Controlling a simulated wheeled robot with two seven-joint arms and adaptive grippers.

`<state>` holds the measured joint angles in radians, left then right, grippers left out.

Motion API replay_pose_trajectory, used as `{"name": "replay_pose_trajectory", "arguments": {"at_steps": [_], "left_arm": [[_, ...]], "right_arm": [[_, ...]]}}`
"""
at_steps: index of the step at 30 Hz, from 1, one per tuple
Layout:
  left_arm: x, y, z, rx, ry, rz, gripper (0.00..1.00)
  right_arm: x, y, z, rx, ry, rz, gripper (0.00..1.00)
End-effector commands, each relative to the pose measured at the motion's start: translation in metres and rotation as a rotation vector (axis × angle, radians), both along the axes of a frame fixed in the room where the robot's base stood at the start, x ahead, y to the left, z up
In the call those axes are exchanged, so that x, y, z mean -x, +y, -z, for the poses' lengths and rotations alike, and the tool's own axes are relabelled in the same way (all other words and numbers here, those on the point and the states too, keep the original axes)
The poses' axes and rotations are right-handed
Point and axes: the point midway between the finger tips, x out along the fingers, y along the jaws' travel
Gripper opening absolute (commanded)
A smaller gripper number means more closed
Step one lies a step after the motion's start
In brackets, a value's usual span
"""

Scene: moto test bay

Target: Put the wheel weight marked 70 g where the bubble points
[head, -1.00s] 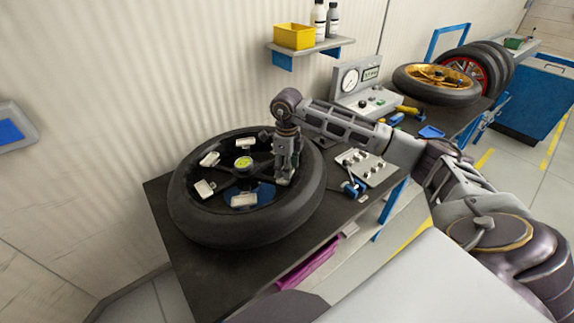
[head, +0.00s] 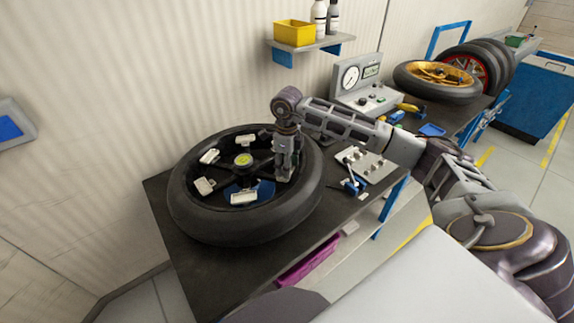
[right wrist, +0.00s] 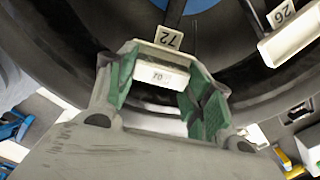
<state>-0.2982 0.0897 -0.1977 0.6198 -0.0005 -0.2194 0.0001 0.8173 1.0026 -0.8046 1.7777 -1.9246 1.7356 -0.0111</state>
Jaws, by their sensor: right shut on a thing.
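A black motorcycle wheel (head: 290,218) lies flat on the dark bench. A round yellow-green bubble level (head: 243,160) sits at its hub; the bubble is too small to read. My right gripper (head: 285,176) points down inside the rim at the wheel's right side. In the right wrist view, its green-padded fingers (right wrist: 162,90) are shut on a pale weight (right wrist: 160,76) that reads 70, upside down. Directly beyond the weight is a small tag marked 72 (right wrist: 168,38). I cannot tell whether the weight touches the wheel. My left gripper is out of view.
A gauge box (head: 355,80) and a gold-rimmed wheel (head: 438,78) stand farther back.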

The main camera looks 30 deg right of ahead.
Motion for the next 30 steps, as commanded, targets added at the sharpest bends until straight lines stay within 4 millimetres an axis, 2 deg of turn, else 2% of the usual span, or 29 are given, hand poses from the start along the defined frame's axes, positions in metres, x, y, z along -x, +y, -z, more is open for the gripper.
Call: {"name": "replay_pose_trajectory", "arguments": {"at_steps": [10,20,21,27,30], "left_arm": [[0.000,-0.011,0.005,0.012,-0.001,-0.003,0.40],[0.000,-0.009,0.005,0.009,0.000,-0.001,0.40],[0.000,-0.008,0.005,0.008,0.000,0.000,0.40],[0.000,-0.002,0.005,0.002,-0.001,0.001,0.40],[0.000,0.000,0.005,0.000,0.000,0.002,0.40]], "right_arm": [[0.000,0.000,0.004,-0.001,-0.001,0.000,0.27],[0.000,0.000,0.005,0.000,0.000,0.000,0.27],[0.000,0.000,0.005,0.000,0.000,0.000,0.53],[0.000,0.000,0.005,0.000,0.000,0.000,0.76],[0.000,0.000,0.005,0.000,0.000,0.000,0.76]]}}
